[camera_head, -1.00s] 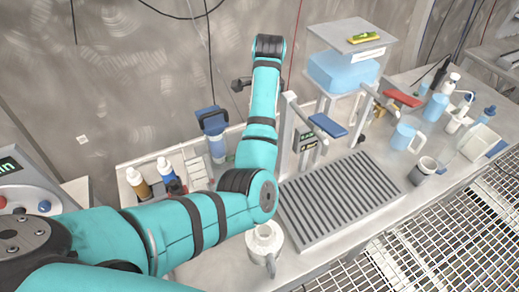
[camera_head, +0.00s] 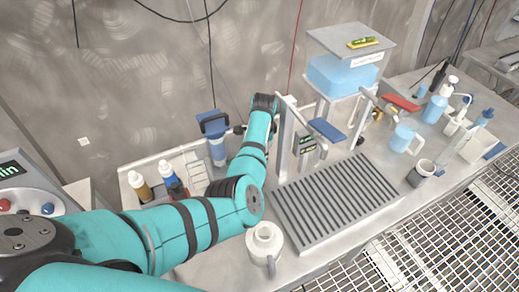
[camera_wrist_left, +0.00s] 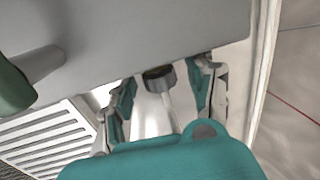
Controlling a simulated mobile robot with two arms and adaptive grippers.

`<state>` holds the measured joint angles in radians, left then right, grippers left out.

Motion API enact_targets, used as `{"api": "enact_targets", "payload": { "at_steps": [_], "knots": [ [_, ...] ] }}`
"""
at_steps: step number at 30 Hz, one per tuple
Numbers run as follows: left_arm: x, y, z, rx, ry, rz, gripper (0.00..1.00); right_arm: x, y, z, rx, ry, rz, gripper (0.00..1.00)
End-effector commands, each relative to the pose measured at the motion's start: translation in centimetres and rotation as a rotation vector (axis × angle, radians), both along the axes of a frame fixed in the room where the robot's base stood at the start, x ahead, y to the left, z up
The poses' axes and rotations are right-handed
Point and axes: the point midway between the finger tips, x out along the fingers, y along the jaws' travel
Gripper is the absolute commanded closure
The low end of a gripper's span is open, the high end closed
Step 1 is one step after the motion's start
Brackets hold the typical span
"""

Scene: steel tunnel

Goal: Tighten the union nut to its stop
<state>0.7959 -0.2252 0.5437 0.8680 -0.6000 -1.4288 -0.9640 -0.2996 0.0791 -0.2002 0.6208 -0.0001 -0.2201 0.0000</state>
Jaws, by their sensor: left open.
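In the left wrist view a dark ribbed round nut (camera_wrist_left: 159,78), which looks like the union nut, sits at the end of a pale pipe (camera_wrist_left: 170,107) under a grey panel. My left gripper (camera_wrist_left: 166,82) is open, with one finger on each side of the nut and gaps visible between. Whether either finger touches it I cannot tell. In the head view my left wrist is beside the metal dispenser stand (camera_head: 288,140), and the gripper's fingers and the nut are hidden there. My right gripper is not in view.
A blue lever (camera_head: 327,129) and a red lever (camera_head: 403,102) stick out from the dispenser. A slatted drip tray (camera_head: 335,202) lies in front. A white jug (camera_head: 265,243) stands near my forearm. A bottle crate (camera_head: 128,192) is at left, a blue pitcher (camera_head: 403,138) at right.

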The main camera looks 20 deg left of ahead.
Motion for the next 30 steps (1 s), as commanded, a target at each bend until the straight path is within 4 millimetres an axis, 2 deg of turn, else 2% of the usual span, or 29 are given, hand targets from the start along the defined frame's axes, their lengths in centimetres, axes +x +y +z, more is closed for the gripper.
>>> {"api": "enact_targets", "payload": {
  "at_steps": [6, 7, 19, 30],
  "knots": [
    [0.00, 0.02, -0.03, 0.000, 0.000, 0.000, 0.45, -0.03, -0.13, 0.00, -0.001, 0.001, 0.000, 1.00],
    [0.00, 0.02, -0.03, 0.000, 0.000, 0.000, 0.47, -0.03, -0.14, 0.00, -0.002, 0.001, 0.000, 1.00],
    [-0.01, 0.00, -0.01, 0.001, 0.001, 0.000, 1.00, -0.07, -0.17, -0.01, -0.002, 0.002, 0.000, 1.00],
    [0.10, 0.18, -0.08, -0.087, 0.080, -0.001, 1.00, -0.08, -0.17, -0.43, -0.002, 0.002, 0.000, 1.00]
  ]
}}
